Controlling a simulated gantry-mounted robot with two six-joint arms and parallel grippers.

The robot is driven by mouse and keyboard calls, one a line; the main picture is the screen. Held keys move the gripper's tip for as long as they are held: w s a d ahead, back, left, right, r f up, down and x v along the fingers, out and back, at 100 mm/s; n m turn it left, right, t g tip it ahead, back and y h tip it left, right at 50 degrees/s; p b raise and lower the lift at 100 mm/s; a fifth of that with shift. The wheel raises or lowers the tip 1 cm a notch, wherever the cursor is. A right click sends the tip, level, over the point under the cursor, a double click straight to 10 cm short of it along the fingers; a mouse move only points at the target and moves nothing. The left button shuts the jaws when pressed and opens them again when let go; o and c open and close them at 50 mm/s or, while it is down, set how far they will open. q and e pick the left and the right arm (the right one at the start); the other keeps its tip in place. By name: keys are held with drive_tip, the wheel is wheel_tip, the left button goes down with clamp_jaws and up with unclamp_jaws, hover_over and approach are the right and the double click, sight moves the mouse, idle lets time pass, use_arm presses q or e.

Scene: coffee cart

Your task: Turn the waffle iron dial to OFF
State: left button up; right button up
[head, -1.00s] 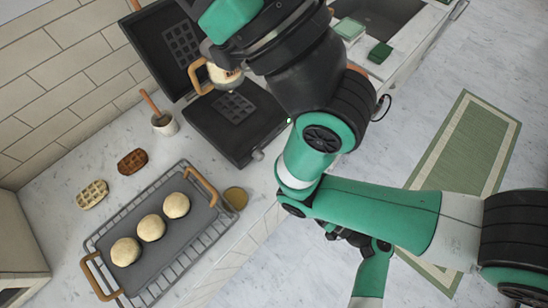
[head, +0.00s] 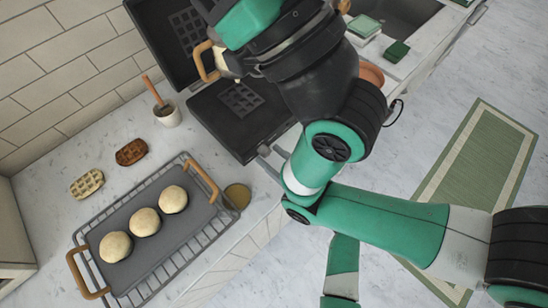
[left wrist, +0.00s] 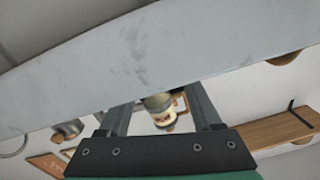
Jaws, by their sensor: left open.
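The black waffle iron (head: 239,101) stands open on the counter, lid tilted back to the left. Its dial is on the front edge, and I cannot clearly tell it from the grey finger shapes there. My left gripper (head: 268,160) is open at that front edge, mostly hidden behind the large green and black arm. My right gripper's jaws are hidden near a wooden-handled cup (head: 204,62).
A wire rack (head: 185,254) with a grey tray and three dough balls stands at lower left. Two waffles (head: 131,152) lie on the counter beside it. A small pot (head: 168,115) with a wooden-handled tool stands left of the iron. Green sponges (head: 397,51) lie by the sink.

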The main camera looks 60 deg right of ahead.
use_arm(q)
clamp_jaws()
drive_tip(key=shift+n, duration=0.3)
drive_tip(key=shift+n+p, duration=0.3)
drive_tip(key=shift+n, duration=2.8)
unclamp_jaws()
